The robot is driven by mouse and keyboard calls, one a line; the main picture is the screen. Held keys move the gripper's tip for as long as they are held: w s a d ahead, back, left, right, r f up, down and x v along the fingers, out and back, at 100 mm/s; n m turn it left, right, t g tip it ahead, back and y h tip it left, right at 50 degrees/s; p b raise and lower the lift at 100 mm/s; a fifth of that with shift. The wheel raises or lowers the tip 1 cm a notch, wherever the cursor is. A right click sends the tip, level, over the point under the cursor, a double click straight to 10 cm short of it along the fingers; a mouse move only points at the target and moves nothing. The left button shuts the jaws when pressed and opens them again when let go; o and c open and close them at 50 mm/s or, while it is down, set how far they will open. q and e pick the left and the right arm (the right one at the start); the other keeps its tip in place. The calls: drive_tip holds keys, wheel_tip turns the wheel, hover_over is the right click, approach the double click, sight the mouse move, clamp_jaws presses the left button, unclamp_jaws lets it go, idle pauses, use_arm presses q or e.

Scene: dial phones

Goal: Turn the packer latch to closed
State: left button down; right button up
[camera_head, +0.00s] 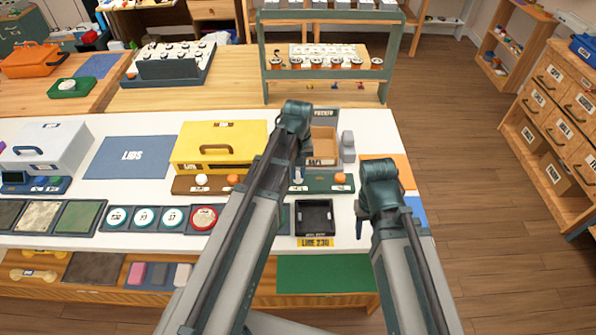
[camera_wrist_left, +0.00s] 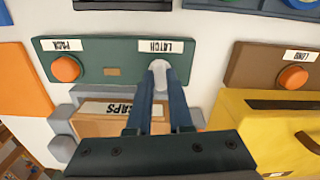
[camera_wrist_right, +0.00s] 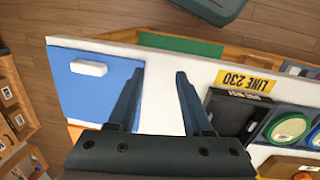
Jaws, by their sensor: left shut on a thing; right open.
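The latch (camera_wrist_left: 159,70) is a pale, rounded handle on a dark green panel (camera_wrist_left: 110,73) under a LATCH label. The panel also carries an orange button (camera_wrist_left: 66,69) by a PACK label. My left gripper (camera_wrist_left: 160,82) is shut on the latch, its blue fingers hiding the handle's lower part. In the head view the panel (camera_head: 318,188) lies just in front of a brown box, and the latch is small there. My right gripper (camera_wrist_right: 160,74) is open and empty, above the white table top between a blue mat and a black tray.
A brown box (camera_wrist_left: 90,127) labelled CAPS stands beside the left fingers. A yellow case (camera_wrist_left: 250,110) and a brown panel with an orange button (camera_wrist_left: 293,77) are close by. The blue mat (camera_wrist_right: 95,95) holds a white block. The black tray (camera_wrist_right: 232,112) sits by a LINE 230 label.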

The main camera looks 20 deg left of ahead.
sight(298, 175)
use_arm(q)
drive_tip(key=shift+m, duration=0.6)
drive_tip(key=c, duration=0.8)
unclamp_jaws()
drive_tip(key=shift+r, duration=0.1)
wheel_tip(298, 175, up, 14)
drive_tip(key=p, duration=1.4)
use_arm(e)
wheel_tip(298, 175, up, 14)
use_arm(q)
drive_tip(key=shift+f, duration=0.2)
use_arm(e)
drive_tip(key=shift+f, duration=0.15)
